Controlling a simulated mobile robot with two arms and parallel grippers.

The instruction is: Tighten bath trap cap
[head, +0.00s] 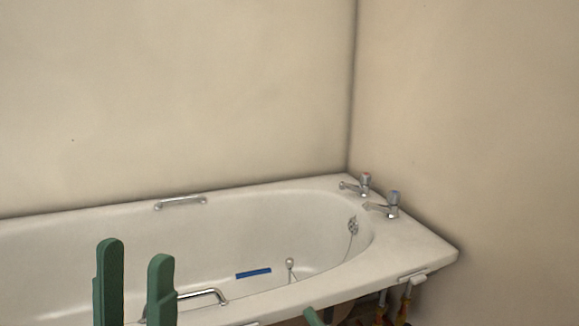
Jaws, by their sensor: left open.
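The white bath (405,245) stands along the back wall, with its tap end in the right corner. I cannot make out the trap or its cap; the space below the near rim is mostly out of frame. My left gripper (135,262) has two green fingers pointing up, apart and with nothing between them, in front of the bath's near side. A small green tip (313,317) at the bottom edge looks like part of my right gripper; its jaws are not shown.
Two chrome taps (393,205) sit on the bath's right end. Pipes with orange-yellow parts (379,311) show below the near right rim. A chrome grab handle (205,294) is on the near side. A blue bar (253,273) and a plug on a chain (290,264) are inside the bath.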

